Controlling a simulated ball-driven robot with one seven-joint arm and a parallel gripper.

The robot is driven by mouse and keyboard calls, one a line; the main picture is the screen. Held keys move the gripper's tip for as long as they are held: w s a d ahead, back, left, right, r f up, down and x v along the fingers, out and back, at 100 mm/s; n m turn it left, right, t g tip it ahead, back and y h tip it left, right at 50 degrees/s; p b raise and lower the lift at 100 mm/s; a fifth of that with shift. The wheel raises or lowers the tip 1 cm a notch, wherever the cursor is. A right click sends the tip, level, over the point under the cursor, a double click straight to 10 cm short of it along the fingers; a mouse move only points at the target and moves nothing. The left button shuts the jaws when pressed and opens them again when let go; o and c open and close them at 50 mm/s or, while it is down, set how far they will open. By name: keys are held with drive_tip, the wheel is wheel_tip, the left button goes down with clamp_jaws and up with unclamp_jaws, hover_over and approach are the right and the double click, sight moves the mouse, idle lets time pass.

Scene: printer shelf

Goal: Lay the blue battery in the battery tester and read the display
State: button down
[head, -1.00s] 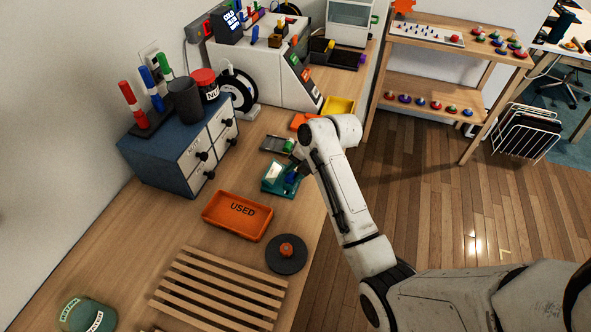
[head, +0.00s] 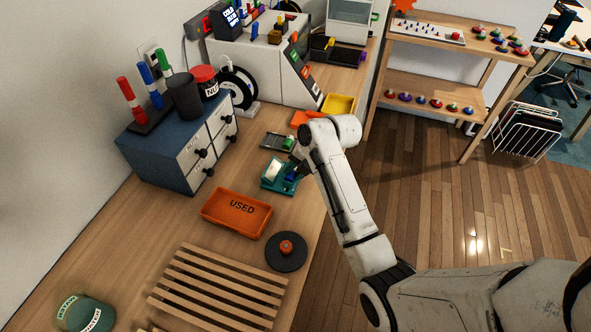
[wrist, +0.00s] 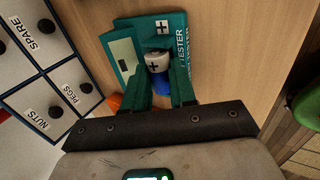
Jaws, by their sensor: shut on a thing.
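The teal battery tester (head: 268,187) lies on the bench beside the orange USED tray. In the wrist view the tester (wrist: 122,25) shows a TESTER label, a plus mark at its far end and a pale display window (wrist: 125,56) with no readable figure. The blue battery (wrist: 162,82) has a pale end with a plus sign, facing the tester's plus mark. My gripper (wrist: 160,72) is shut on the blue battery, a finger on each side, over the tester's slot. Whether the battery touches the slot floor is unclear. In the head view my arm partly covers my gripper (head: 296,172).
The orange USED tray (head: 222,218) is empty. A grey holder (head: 269,141) with a green battery (head: 288,142) lies just beyond the tester. A blue drawer cabinet (head: 160,168) stands at left, a slatted rack (head: 215,290) and dark disc (head: 287,262) nearer. Bare bench lies between cabinet and tester.

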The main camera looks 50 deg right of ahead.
drive_tip(key=shift+s+a+f, duration=0.1)
drive_tip(key=shift+s+f, duration=0.15)
drive_tip(key=shift+f, duration=0.25)
drive_tip(key=c, duration=0.8)
unclamp_jaws()
drive_tip(key=shift+f, duration=0.1)
drive_tip(key=shift+c, duration=0.2)
drive_tip(key=shift+w+r+p, duration=0.2)
drive_tip(key=shift+r+p, duration=2.35)
drive_tip(key=shift+r, duration=1.3)
drive_tip(key=s+a+r+m+h, duration=0.2)
drive_tip(key=s+a+m, duration=1.35)
drive_tip(key=m, duration=0.55)
drive_tip(key=s+f+m+g+b, duration=0.1)
drive_tip(key=s+f+g+b, duration=0.3)
drive_tip(key=s+f, duration=0.6)
drive_tip(key=shift+d+f+m+g+b, duration=0.15)
drive_tip(key=shift+f+m+g+b, duration=0.2)
drive_tip(key=shift+f+b, duration=0.45)
